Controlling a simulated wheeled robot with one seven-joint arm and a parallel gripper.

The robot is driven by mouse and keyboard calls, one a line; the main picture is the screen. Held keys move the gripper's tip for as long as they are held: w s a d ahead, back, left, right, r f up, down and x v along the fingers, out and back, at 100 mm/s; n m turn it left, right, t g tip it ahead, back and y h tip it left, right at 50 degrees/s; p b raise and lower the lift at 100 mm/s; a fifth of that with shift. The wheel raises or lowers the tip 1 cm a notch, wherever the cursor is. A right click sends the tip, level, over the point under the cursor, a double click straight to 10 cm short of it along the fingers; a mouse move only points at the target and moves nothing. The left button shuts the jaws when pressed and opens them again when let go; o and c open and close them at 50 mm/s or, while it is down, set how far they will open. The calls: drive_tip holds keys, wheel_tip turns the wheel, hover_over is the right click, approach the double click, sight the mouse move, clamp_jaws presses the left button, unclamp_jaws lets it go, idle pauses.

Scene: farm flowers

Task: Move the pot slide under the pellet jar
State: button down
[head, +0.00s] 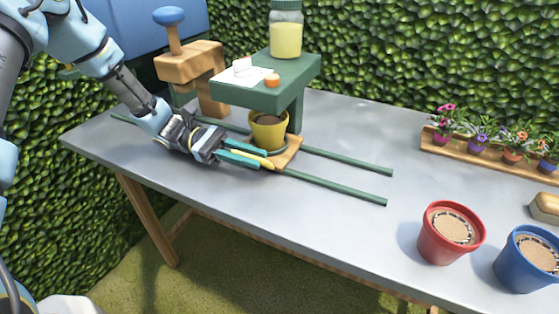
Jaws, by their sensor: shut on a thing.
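The pot slide (291,150) is a small wooden carriage on two green rails (340,189). A yellow pot (268,133) filled with brown soil stands on it. The pellet jar (286,33), with yellow contents and a green lid, stands on top of a green stand (298,72). The slide and pot are at the front of the stand, below its raised top. My gripper (262,162) reaches in from the left, low beside the pot, shut on a part of the slide at its front left. The exact grip is partly hidden by the fingers.
A wooden press with a blue knob (169,17) stands left of the stand. A white card and an orange cap (272,80) lie on the stand. Red (450,232) and blue (527,258) pots stand at right, a flower planter (490,153) behind. The rails' right ends are clear.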

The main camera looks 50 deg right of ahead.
drive_tip(key=shift+w+a+f, duration=0.25)
drive_tip(key=shift+w+a, duration=0.25)
drive_tip(key=shift+w, duration=0.1)
drive_tip(key=c, duration=1.1)
unclamp_jaws()
drive_tip(key=shift+o, duration=1.3)
drive_tip(key=shift+r, duration=0.15)
drive_tip(key=shift+w, duration=0.1)
drive_tip(key=b+v, duration=0.2)
drive_tip(key=v, duration=0.8)
drive_tip(key=shift+w+a, duration=0.1)
drive_tip(key=shift+w, duration=0.2)
